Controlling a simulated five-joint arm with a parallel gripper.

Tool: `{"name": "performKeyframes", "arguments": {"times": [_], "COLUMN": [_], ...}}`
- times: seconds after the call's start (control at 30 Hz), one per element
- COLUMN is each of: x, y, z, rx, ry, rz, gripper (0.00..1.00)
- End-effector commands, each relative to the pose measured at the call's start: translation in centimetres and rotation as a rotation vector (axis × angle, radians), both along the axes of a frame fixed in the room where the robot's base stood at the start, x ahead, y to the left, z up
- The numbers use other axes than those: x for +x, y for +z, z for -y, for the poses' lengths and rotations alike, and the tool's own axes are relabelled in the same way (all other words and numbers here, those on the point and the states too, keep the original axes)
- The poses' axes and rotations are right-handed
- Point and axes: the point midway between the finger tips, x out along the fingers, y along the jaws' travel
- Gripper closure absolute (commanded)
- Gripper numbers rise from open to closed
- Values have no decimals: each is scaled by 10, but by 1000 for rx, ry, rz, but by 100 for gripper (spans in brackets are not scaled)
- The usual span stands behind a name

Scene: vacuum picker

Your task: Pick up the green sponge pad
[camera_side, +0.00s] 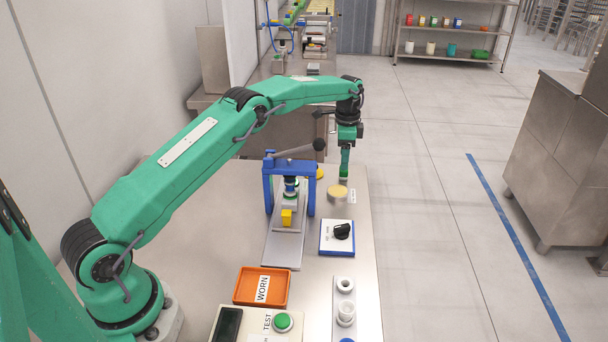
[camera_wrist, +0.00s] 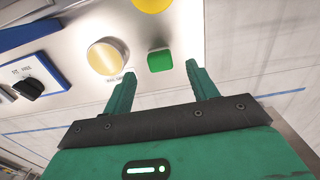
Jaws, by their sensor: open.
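The green sponge pad (camera_wrist: 160,60) is a small rounded square lying on the steel table in the wrist view. It lies just beyond my fingertips, in line with the gap between them. My gripper (camera_wrist: 161,73) is open and empty, with one finger on each side of that gap. In the side view my gripper (camera_side: 345,172) points down at the far right part of the table, just beyond the brass disc. I cannot make out the pad apart from my green fingers there.
A brass disc (camera_wrist: 105,57) lies left of the pad, and a yellow disc (camera_wrist: 152,4) beyond it. A blue clamp frame (camera_side: 268,185) with a lever stands left of my gripper. A knob box (camera_side: 336,238), an orange WORN tray (camera_side: 242,287) and a TEST box (camera_side: 229,326) are nearer.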

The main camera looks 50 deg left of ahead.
Motion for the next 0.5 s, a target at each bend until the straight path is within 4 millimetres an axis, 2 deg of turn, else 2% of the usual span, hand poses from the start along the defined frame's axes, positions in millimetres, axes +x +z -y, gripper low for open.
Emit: {"name": "performKeyframes", "arguments": {"times": [0.17, 0.5], "x": [0, 1], "y": [-8, -44], "z": [0, 1], "rx": [0, 0], "ry": [0, 0], "rz": [-1, -1], "gripper": [42, 42]}}
